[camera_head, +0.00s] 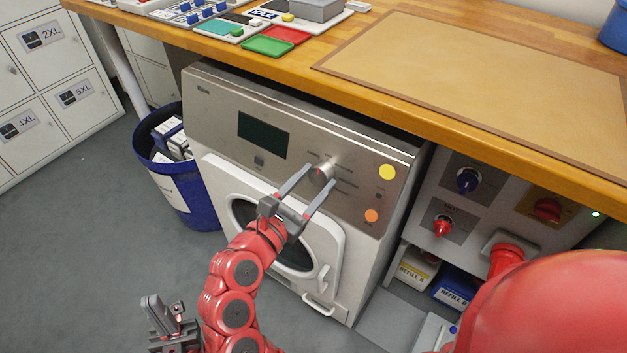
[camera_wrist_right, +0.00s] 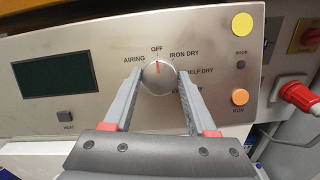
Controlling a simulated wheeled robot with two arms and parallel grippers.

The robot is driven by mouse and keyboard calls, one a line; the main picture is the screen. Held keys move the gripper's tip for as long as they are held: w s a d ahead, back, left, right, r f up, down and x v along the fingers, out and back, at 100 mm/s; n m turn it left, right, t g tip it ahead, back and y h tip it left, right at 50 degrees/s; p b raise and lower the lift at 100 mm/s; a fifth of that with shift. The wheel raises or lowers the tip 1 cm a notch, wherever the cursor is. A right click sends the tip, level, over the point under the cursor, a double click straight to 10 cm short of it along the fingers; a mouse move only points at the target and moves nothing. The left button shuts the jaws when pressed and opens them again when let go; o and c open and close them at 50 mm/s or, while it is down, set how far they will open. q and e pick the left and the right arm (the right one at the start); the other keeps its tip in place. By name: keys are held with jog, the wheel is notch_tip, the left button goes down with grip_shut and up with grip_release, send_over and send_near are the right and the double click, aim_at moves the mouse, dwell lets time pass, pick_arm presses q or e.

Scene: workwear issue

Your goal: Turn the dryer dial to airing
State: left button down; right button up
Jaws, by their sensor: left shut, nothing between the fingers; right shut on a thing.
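The dryer dial (camera_head: 322,171) is a round silver knob on the dryer's steel front panel. In the right wrist view, the dial (camera_wrist_right: 158,77) has a red mark pointing up at OFF. The word AIRING (camera_wrist_right: 134,60) is printed to its upper left, IRON DRY to its upper right. My right gripper (camera_head: 321,174) has one finger on each side of the dial and is shut on it. Its fingers hide part of the lower labels. My left gripper (camera_head: 165,308) is shut and empty, low at the left, away from the dryer (camera_head: 222,122).
A dark display (camera_wrist_right: 57,73) and a HEAT button (camera_wrist_right: 65,115) sit left of the dial. A yellow disc (camera_wrist_right: 242,23) and an orange RUN button (camera_wrist_right: 239,97) are on the right. The wooden worktop (camera_head: 390,115) overhangs the dryer. A blue bin (camera_head: 190,200) stands at left.

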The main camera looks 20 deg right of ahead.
jog(key=shift+n, duration=0.3)
jog(key=n+t+y+p, duration=0.1)
jog(key=n+p, duration=0.1)
jog(key=n, duration=0.1)
jog(key=shift+s+r+p, duration=0.1)
jog(key=shift+r+p, duration=0.05)
jog(key=shift+p, duration=0.15)
jog(key=n+y+p, duration=0.1)
jog(key=n+p, duration=0.2)
jog(key=n, duration=0.1)
jog(key=shift+d+r+t, duration=0.1)
jog(key=shift+t, duration=0.3)
jog(key=shift+n+y+p, duration=0.6)
jog(key=shift+n+p, duration=1.1)
jog(key=shift+n, duration=0.1)
jog(key=o, duration=1.4)
jog(key=shift+f, duration=0.2)
